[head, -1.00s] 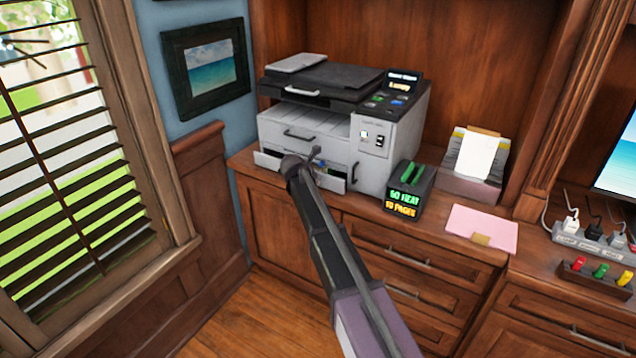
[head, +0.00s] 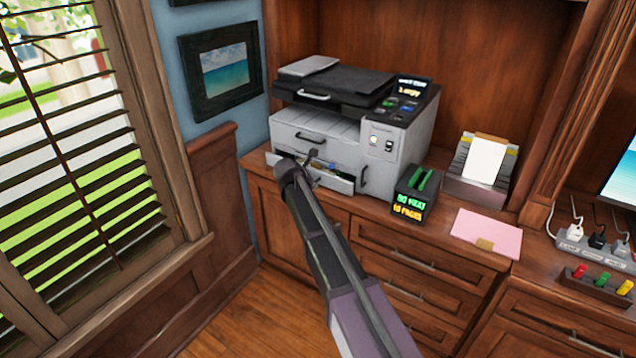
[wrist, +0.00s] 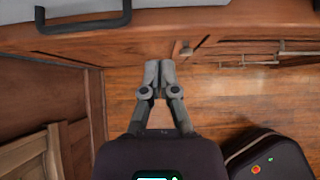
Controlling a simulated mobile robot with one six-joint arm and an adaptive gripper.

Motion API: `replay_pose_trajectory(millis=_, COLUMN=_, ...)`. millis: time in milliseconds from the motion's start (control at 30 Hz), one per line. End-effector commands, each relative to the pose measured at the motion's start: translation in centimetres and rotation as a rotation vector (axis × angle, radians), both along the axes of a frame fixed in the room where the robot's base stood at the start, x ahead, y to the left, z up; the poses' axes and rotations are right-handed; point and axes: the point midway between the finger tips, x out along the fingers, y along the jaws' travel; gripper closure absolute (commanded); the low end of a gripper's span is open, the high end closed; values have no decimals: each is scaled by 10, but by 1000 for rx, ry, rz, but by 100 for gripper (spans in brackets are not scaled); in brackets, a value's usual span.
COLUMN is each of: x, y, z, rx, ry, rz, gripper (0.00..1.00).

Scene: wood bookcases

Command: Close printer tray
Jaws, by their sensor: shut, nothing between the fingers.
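The printer (head: 400,150) is light grey with a dark top and stands on the wooden counter at the back. Its low front tray (head: 340,185) sticks out from the front, and small coloured things show inside it. My arm hides the tray's middle and left part. My gripper (head: 313,157) is at the tray in the head view; I cannot tell if it touches. In the wrist view my gripper (wrist: 159,68) has its fingertips together and empty. Part of a light grey front with a black handle (wrist: 85,22) shows at the top left there.
A small black box (head: 412,195) with lit text stands right of the printer. A paper holder (head: 482,170), pink papers (head: 486,233) and a power strip (head: 590,242) lie farther right. The wall with a picture (head: 222,70) and the window is left. Floor (head: 265,310) is open below.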

Motion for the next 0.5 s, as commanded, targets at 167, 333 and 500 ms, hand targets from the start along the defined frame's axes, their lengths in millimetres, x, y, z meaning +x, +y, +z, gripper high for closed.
replay_pose_trajectory(millis=167, x=-13, y=6, z=18, rx=-1, ry=1, rz=0, gripper=100)
replay_pose_trajectory(millis=333, x=-21, y=11, z=26, rx=-1, ry=1, rz=0, gripper=100)
replay_pose_trajectory(millis=500, x=-24, y=13, z=29, rx=-1, ry=0, rz=-2, gripper=100)
